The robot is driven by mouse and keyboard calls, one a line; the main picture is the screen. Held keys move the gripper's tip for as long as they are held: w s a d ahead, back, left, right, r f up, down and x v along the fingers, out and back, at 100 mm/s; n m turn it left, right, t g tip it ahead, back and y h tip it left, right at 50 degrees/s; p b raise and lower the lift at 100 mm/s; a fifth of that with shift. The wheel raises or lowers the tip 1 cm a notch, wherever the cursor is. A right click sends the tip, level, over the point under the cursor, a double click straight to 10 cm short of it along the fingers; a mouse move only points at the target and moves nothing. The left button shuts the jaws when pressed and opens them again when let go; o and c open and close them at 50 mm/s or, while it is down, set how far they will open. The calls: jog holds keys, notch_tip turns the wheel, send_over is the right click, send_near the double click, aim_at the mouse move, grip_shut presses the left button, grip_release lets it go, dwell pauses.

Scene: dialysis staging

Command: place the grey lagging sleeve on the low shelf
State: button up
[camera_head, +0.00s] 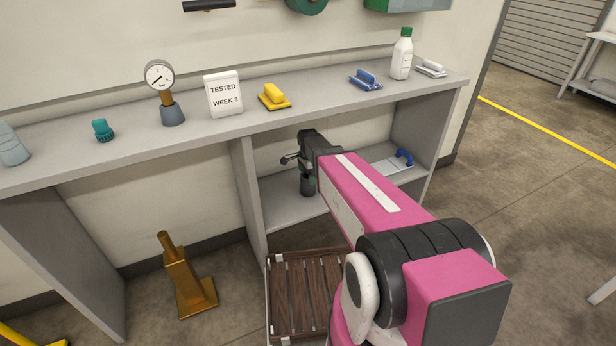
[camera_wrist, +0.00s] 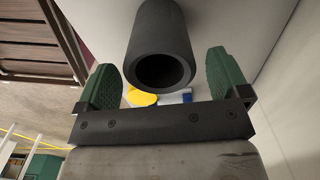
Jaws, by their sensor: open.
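The grey lagging sleeve (camera_head: 307,188) is a dark, hollow cylinder. In the head view it appears to stand upright on the low shelf (camera_head: 285,211), below my gripper (camera_head: 304,170), with its upper part partly hidden by the gripper. In the wrist view the sleeve (camera_wrist: 158,35) shows its round open end, lying between and beyond the two green fingers of my gripper (camera_wrist: 165,82). The fingers are spread wide, with a gap visible on each side of the sleeve. My pink arm hides part of the low shelf.
A white board with a blue handle (camera_head: 404,157) lies at the right of the low shelf. A slatted crate (camera_head: 300,290) stands below in front.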

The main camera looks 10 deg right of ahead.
notch_tip(320, 180, up, 6)
jog(key=s+d+n, duration=0.2)
jog(key=s+n, duration=0.5)
jog(key=s, duration=0.2)
jog(key=s+d+n, duration=0.3)
jog(key=s+n, duration=0.4)
jog(key=s, duration=0.2)
jog(key=shift+s+d+r, duration=0.2)
jog(key=shift+s+d, duration=0.05)
jog(key=shift+s, duration=0.15)
